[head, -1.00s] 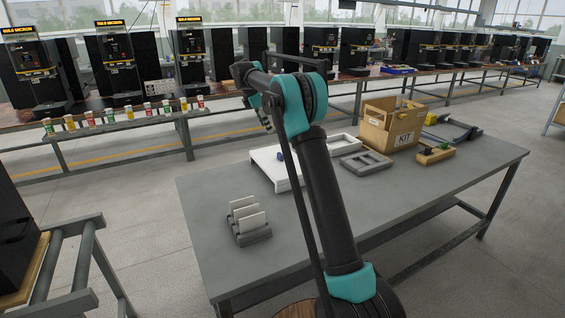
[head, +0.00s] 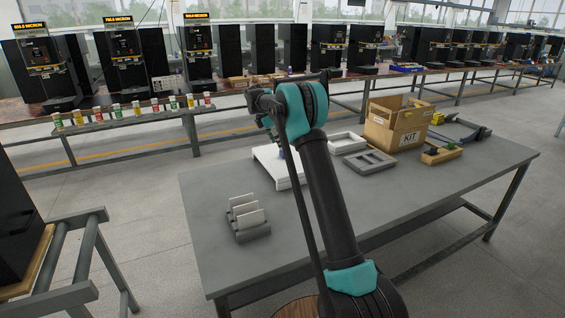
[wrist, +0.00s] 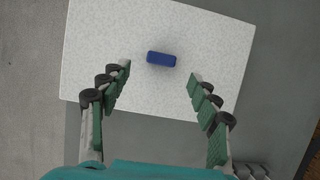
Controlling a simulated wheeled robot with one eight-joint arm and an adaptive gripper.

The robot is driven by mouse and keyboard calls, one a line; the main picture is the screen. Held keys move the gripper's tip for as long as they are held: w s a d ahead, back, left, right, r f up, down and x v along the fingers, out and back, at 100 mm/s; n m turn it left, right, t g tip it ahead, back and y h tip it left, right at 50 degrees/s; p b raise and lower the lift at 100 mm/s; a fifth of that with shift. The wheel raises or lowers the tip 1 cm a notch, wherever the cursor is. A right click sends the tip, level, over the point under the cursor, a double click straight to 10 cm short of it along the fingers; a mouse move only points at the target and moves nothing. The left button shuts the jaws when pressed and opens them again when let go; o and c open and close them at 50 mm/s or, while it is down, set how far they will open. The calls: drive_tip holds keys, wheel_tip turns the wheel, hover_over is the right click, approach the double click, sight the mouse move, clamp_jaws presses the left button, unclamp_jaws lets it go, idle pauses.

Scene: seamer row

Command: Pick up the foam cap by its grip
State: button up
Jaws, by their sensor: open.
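The foam cap looks to be the white slab (head: 272,164) on the grey table, partly hidden behind my arm in the head view. In the wrist view the cap (wrist: 100,35) is a pale, speckled, tilted rectangle. A small blue bar, its grip (wrist: 161,59), stands near the middle of what shows. My gripper (wrist: 158,74) is open and empty above the cap. Its two green-padded fingers are spread, with the blue grip just beyond the fingertips and between their lines, apart from both. In the head view my gripper (head: 268,127) is small and partly hidden by my arm.
On the table (head: 215,255) are a grey rack (head: 250,232) with white plates, a grey frame (head: 370,162), a white frame (head: 346,143), a cardboard KIT box (head: 398,125) and a wooden block (head: 441,155). The table's front left is clear.

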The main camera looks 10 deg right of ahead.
sight(282, 151)
drive_tip(key=shift+x, duration=2.7)
drive_tip(key=shift+d+r, duration=0.1)
drive_tip(key=shift+d, duration=0.05)
clamp_jaws()
